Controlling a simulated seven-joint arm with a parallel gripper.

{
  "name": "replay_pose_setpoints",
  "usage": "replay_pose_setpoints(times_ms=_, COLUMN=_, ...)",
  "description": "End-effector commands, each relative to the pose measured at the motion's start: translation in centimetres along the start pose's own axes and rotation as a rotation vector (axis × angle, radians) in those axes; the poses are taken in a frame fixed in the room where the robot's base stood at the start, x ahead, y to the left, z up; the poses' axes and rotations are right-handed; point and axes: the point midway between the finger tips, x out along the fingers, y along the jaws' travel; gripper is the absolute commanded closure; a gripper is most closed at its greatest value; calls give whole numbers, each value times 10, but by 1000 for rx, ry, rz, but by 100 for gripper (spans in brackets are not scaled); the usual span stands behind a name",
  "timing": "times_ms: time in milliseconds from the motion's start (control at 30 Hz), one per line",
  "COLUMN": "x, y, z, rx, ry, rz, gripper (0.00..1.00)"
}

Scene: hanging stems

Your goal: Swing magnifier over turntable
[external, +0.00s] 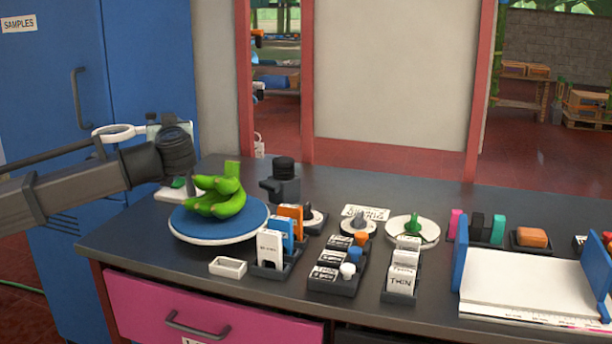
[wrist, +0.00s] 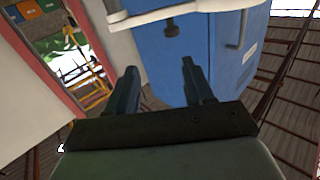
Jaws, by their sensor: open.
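The magnifier (external: 117,133) is a white ring with a lens at the upper left of the external view, in front of the blue cabinet and left of the turntable. A thin dark arm runs from it to the left edge. The turntable (external: 188,226) is a blue disc with a pale rim at the left end of the bench. A green banana-like bunch (external: 220,198) lies on it. My gripper (wrist: 158,68) shows in the wrist view with two dark fingers apart and nothing between them. In the external view I cannot clearly make out its fingers behind my dark arm.
The blue cabinet (external: 150,60) stands behind at left. A pink drawer (external: 215,312) is below.

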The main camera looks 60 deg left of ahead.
Motion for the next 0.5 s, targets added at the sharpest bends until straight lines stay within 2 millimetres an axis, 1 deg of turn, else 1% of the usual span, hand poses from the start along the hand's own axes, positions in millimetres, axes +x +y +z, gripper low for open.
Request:
replay_pose_setpoints(times_ms=33, x=4, y=-9, z=0, rx=-21, ry=0, rz=-28, gripper=48)
replay_pose_setpoints(times_ms=100, x=8, y=-14, z=0, rx=-41, ry=1, rz=-51, gripper=48)
replay_pose_setpoints(times_ms=267, x=20, y=-17, z=0, rx=-49, ry=1, rz=-61, gripper=48)
replay_pose_setpoints(times_ms=367, x=35, y=-18, z=0, rx=-48, ry=1, rz=-60, gripper=48)
replay_pose_setpoints(times_ms=500, x=59, y=-19, z=0, rx=-47, ry=1, rz=-60, gripper=48)
